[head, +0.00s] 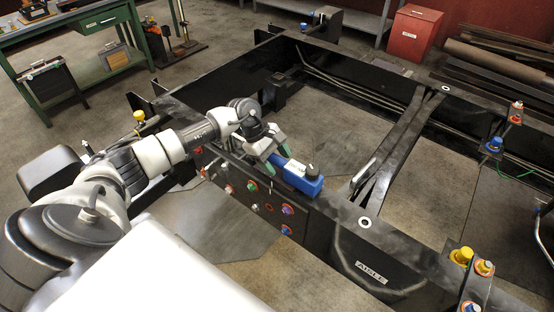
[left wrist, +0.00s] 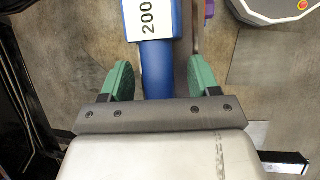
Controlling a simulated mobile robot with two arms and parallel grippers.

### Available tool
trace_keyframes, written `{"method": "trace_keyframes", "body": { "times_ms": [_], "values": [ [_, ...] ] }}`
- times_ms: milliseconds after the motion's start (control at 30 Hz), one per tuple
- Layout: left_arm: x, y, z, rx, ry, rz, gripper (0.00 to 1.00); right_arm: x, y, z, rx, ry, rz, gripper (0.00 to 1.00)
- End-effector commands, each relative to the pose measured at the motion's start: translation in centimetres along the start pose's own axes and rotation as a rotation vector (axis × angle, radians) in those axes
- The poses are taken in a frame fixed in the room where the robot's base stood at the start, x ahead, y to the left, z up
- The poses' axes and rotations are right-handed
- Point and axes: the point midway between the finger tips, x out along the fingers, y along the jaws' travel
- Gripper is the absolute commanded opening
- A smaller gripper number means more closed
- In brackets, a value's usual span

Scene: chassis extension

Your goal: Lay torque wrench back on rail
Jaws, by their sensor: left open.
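In the left wrist view the blue handle (left wrist: 157,70) passes between the green fingers (left wrist: 160,82), with a gap on both sides. The label there reads 200. My right gripper is not in view.
A panel with coloured fittings (head: 268,208) hangs below the near rail. A crossing beam (head: 385,150) meets the rail at right. A green workbench (head: 85,40) and a red bin (head: 414,32) stand at the back. Yellow and blue fittings (head: 461,256) stand at lower right.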

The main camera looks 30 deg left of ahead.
Motion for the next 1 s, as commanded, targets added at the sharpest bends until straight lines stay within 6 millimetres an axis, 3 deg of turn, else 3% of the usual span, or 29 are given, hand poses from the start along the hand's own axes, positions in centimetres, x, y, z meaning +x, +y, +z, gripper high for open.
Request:
{"method": "trace_keyframes", "body": {
  "times_ms": [533, 700, 1000],
  "values": [
    [-9.3, 0.1, -0.1, 0.002, 0.001, 0.007, 0.61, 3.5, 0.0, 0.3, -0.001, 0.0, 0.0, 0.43],
    [-10.6, 0.1, 0.1, 0.002, 0.001, 0.006, 0.61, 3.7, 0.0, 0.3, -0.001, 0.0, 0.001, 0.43],
    [-10.7, 0.1, 0.1, 0.002, 0.0, 0.005, 0.61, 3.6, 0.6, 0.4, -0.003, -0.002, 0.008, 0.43]
  ]
}}
